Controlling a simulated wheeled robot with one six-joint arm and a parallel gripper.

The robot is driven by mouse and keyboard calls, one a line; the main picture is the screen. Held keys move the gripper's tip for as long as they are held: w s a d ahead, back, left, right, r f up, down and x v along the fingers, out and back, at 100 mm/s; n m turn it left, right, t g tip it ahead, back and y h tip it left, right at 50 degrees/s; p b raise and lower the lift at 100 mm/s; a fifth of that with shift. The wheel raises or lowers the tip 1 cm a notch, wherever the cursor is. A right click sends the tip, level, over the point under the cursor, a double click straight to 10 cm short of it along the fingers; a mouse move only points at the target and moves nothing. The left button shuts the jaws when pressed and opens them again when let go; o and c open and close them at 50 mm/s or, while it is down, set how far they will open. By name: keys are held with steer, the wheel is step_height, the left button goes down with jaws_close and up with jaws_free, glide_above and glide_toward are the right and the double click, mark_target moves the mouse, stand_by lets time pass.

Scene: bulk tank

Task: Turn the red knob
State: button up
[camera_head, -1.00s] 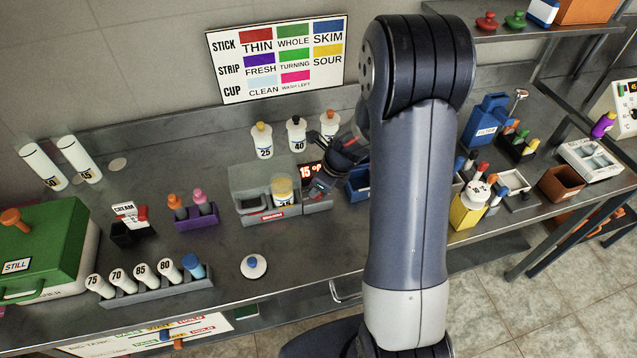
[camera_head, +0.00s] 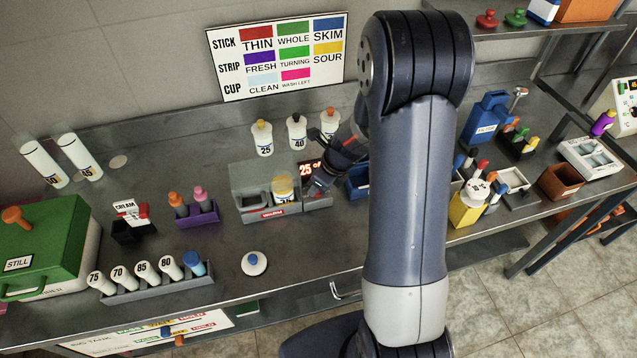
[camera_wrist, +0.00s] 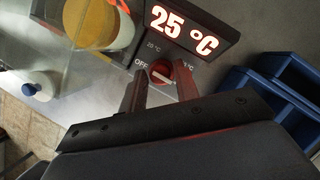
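The red knob (camera_wrist: 161,73) is on the front panel of the grey warmer unit (camera_head: 250,216), just below its lit display (camera_wrist: 185,33), which reads 25 °C. A white mark crosses the knob, and OFF and 20 °C labels are printed around it. My gripper (camera_wrist: 160,75) has one finger on each side of the knob and looks shut on it. Exact finger contact is hard to see. In the head view my gripper (camera_head: 320,180) is at the unit's right end and hides the knob. A yellow-topped bottle (camera_head: 282,190) stands in the unit's well.
Blue bins (camera_wrist: 270,90) stand close to the right of my gripper. White bottles (camera_head: 297,133) stand behind the unit. A white lidded piece (camera_head: 254,263) lies in front, with bare bench around it. A purple rack (camera_head: 197,214) is to the left.

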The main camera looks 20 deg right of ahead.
steer(key=v, duration=1)
steer(key=shift+d+r, duration=0.15)
steer(key=shift+r, duration=0.2)
steer(key=shift+s, duration=0.15)
steer(key=x, duration=1.1)
steer(key=shift+r, duration=0.2)
